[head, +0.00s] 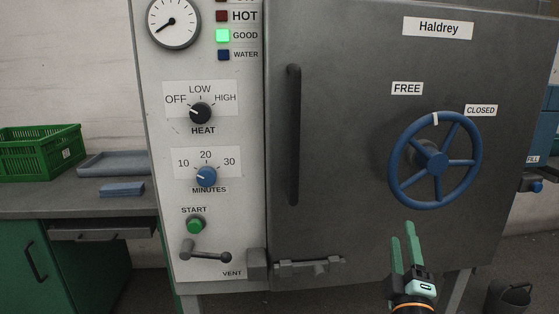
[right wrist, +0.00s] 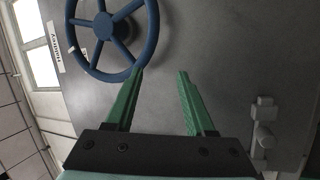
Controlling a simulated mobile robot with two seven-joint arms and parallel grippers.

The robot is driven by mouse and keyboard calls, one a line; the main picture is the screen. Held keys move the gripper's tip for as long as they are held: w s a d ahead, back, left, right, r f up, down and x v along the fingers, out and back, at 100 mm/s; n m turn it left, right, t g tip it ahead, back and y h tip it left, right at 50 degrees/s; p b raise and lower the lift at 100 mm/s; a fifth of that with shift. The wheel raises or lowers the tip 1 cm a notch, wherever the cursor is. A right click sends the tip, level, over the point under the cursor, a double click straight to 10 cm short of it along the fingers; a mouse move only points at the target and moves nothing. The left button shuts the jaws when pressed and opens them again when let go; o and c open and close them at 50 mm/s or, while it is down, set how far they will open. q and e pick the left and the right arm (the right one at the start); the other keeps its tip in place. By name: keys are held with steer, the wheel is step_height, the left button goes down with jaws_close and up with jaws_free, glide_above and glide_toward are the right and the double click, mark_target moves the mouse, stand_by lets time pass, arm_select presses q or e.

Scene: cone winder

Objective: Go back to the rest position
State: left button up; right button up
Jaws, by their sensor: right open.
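My right gripper (head: 406,246) is in the lower right of the head view, in front of the grey door and below the blue handwheel (head: 393,170). Its green fingers are apart and nothing is between them. In the right wrist view the open fingers (right wrist: 160,75) point at the door, and the blue handwheel (right wrist: 104,26) is at the upper left, its rim close to the left fingertip. I cannot tell whether they touch. The wheel's white mark is near the top, between the FREE and CLOSED labels. My left gripper is not in view.
The machine's grey door (head: 340,130) has a long dark handle (head: 294,135) and a latch (head: 308,267) below. The control panel has a HEAT knob (head: 200,113), a MINUTES knob (head: 206,177) and a lit GOOD lamp (head: 223,36). A green crate (head: 38,155) stands on the left bench.

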steer(key=s+a+f+m+g+y, duration=0.2)
steer(key=s+a+f, duration=0.15)
steer(key=f, duration=0.55)
steer(key=s+a+f+m+g+y, duration=0.1)
steer(key=s+a+f+g+y, duration=0.2)
steer(key=f, duration=0.6)
steer(key=s+a+f+m+g+y, duration=0.35)
steer(key=s+f+m, duration=0.25)
steer(key=s+f, duration=0.7)
arm_select(q)
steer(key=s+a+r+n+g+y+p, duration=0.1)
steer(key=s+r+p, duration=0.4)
steer(key=p, duration=1.5)
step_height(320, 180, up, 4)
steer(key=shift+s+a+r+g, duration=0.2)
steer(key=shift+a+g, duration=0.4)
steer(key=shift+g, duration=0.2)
arm_select(e)
steer(key=s+d+r+g, duration=0.1)
steer(key=s+r, duration=0.2)
steer(key=r, duration=0.2)
steer(key=s+r+g+h, duration=0.1)
steer(key=s+r+g, duration=0.1)
steer(key=r, duration=0.4)
steer(key=shift+s+d+m, duration=0.4)
steer(key=shift+s, duration=0.35)
steer(key=shift+w, duration=0.1)
